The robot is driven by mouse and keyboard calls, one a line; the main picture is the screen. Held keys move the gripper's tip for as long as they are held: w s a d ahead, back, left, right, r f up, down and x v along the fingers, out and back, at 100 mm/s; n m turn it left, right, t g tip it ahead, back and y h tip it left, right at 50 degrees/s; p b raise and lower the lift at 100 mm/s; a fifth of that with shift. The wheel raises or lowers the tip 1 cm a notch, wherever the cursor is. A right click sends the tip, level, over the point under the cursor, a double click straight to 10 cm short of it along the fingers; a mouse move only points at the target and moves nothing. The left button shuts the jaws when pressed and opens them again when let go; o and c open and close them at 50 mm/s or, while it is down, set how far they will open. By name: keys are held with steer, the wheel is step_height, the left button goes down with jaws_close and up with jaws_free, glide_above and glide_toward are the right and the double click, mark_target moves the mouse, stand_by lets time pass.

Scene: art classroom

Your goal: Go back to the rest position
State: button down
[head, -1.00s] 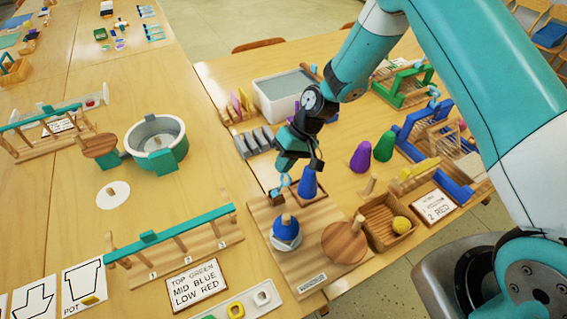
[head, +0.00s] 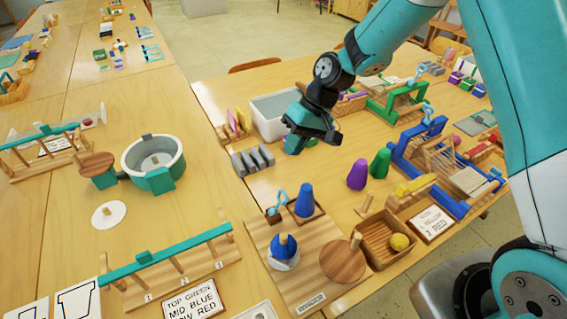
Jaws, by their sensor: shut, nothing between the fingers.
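My gripper (head: 312,138) is shut and empty. It hangs in the air over the table (head: 205,185), in front of the grey-topped white bin (head: 272,122). Below and nearer is a wooden board (head: 322,262) with a blue cone (head: 305,200) in a small wooden tray, a blue piece on a white nut-like base (head: 284,252), and a round wooden disc with a peg (head: 343,261). The gripper is apart from all of these. The purple cone (head: 357,175) and green cone (head: 380,163) stand to its lower right.
A wooden box with a yellow ball (head: 399,242) sits right of the board. Blue (head: 432,150) and green (head: 398,98) racks stand at the right. A teal-barred rack (head: 170,258) and a round grey pot (head: 153,157) are on the left. Bare tabletop lies between pot and board.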

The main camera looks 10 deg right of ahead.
steer(key=shift+d+r, duration=0.25)
steer(key=shift+r, duration=0.15)
steer(key=s+a+r+n, duration=0.2)
steer(key=s+r, duration=0.8)
steer(key=r, duration=0.2)
steer(key=s+d+r+n, duration=0.1)
steer(key=s+r, duration=0.1)
steer(key=s, duration=0.5)
steer(key=s+r+n+t+h, duration=0.1)
steer(key=s+r, duration=0.2)
steer(key=s, duration=0.5)
steer(key=shift+s+d+t+h, duration=0.15)
steer(key=shift+d+t+h, duration=0.15)
steer(key=shift+d, duration=0.05)
